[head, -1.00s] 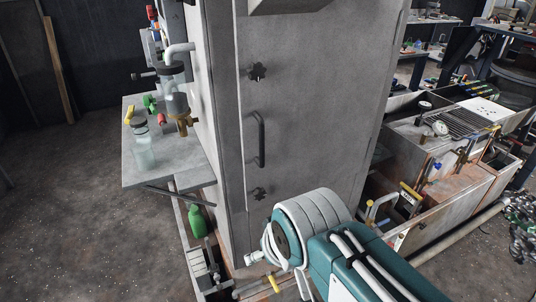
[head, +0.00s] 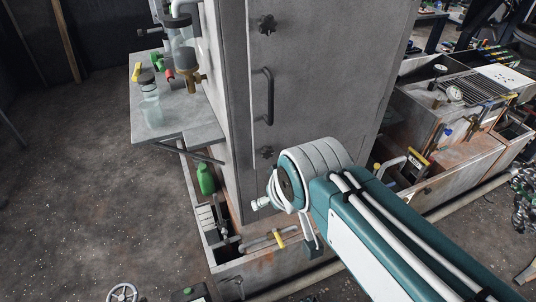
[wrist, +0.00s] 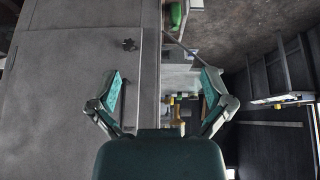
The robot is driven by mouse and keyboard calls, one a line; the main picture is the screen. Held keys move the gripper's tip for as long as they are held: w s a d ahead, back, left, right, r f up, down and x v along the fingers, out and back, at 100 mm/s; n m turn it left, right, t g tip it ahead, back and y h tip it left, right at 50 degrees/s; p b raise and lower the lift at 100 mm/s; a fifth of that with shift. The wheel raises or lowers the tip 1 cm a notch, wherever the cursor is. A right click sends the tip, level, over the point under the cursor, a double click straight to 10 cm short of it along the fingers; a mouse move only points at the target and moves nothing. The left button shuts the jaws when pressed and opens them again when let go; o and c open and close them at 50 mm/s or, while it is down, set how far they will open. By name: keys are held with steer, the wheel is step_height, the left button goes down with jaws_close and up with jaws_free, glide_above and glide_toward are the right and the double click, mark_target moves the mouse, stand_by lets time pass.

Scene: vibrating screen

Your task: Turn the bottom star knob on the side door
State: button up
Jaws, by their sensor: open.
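The side door (head: 310,70) is a tall grey panel. Its bottom star knob (head: 267,152), dark and lobed, shows just above my arm's wrist joint in the head view. A top star knob (head: 267,25) and a dark bar handle (head: 269,95) sit above it. In the wrist view, which looks turned upside down, one star knob (wrist: 129,44) shows beyond the left finger; it appears to be the bottom one. My gripper (wrist: 161,82) is open and empty, its fingers apart on either side of the door's edge, not touching the knob. My arm hides the gripper in the head view.
A grey side shelf (head: 200,133) with a jar (head: 151,108) and valves juts out left of the cabinet. A green bottle (head: 206,179) hangs below it. A low trough with a yellow-handled pipe (head: 279,238) runs along the base. Open floor lies to the left.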

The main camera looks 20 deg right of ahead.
steer(key=w+d+f+n+t+h, duration=0.1)
steer(key=w+d+f+n+t, duration=0.3)
steer(key=w, duration=0.6)
steer(key=w+d+f+n+t, duration=0.1)
steer(key=w+d+f+n, duration=0.35)
steer(key=w, duration=0.45)
steer(key=n+t, duration=0.3)
steer(key=n, duration=0.2)
glide_toward(269, 155)
step_height(269, 155, up, 3)
steer(key=w, duration=0.2)
step_height(269, 155, down, 6)
steer(key=s+n+t+y, duration=0.1)
steer(key=s+n+t, duration=0.1)
steer(key=n+t, duration=0.2)
steer(key=w, duration=1)
steer(key=shift+w+d+f, duration=0.1)
steer(key=shift+w+d, duration=0.1)
steer(key=shift+d, duration=0.15)
steer(key=c, duration=1.1)
